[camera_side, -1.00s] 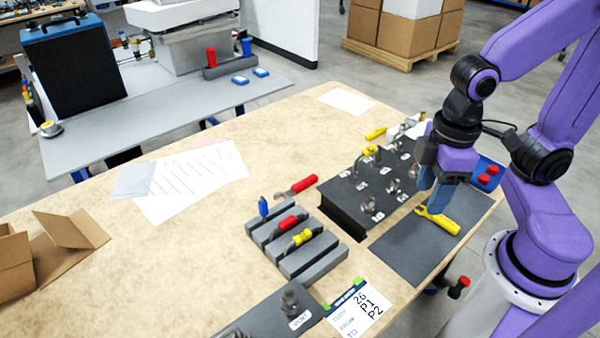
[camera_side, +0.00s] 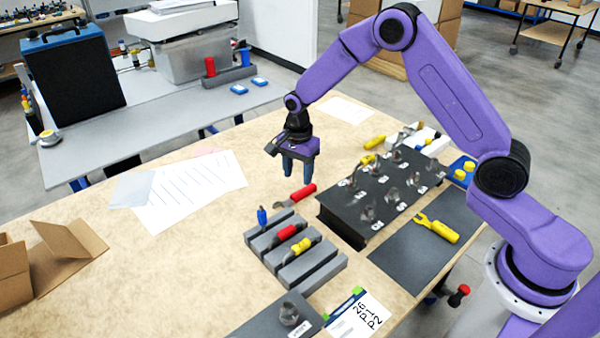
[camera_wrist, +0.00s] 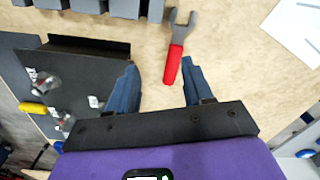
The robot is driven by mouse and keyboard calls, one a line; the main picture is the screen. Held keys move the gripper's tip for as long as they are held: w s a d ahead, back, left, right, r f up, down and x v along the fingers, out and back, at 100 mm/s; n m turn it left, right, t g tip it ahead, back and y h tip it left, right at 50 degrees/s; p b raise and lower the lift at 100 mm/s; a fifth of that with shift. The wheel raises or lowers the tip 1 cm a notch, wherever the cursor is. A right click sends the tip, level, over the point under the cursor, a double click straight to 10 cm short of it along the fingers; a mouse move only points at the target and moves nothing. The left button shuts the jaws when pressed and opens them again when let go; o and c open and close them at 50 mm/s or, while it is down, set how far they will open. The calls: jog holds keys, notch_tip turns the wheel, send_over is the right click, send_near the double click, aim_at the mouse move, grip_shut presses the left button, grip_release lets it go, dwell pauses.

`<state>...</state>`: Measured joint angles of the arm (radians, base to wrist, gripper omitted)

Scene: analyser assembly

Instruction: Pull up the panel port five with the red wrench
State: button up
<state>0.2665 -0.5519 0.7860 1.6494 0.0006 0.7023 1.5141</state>
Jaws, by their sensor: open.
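The red wrench (camera_side: 300,195) lies on the table beside the rack and the panel, its grey open jaw at the left end. It also shows in the wrist view (camera_wrist: 173,62), where the end of its red handle lies between the finger tips. My gripper (camera_side: 298,178) is open and empty, fingers pointing down, above the wrench handle; in the wrist view its fingers (camera_wrist: 159,66) stand on either side of the handle, not closed on it. The black panel (camera_side: 342,218) carries several metal ports with white number labels. I cannot read which one is five.
A grey rack (camera_side: 312,262) with blue, red and yellow handled tools stands in front of the wrench. A yellow wrench (camera_side: 437,228) lies on the dark mat (camera_side: 405,250) right of the panel. Papers (camera_side: 190,185) lie left; the table between is clear.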

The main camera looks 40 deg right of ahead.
aim_at(300, 191)
jog(key=w+d+f+m, duration=0.1)
jog(key=f, duration=0.1)
jog(key=w+d+f+m, duration=0.2)
jog(key=shift+m, duration=0.3)
jog(key=shift+w+d+f, duration=0.15)
jog(key=shift+d+f, duration=0.05)
jog(key=shift+f, duration=3.25)
grip_shut()
jog(key=shift+r, duration=0.1)
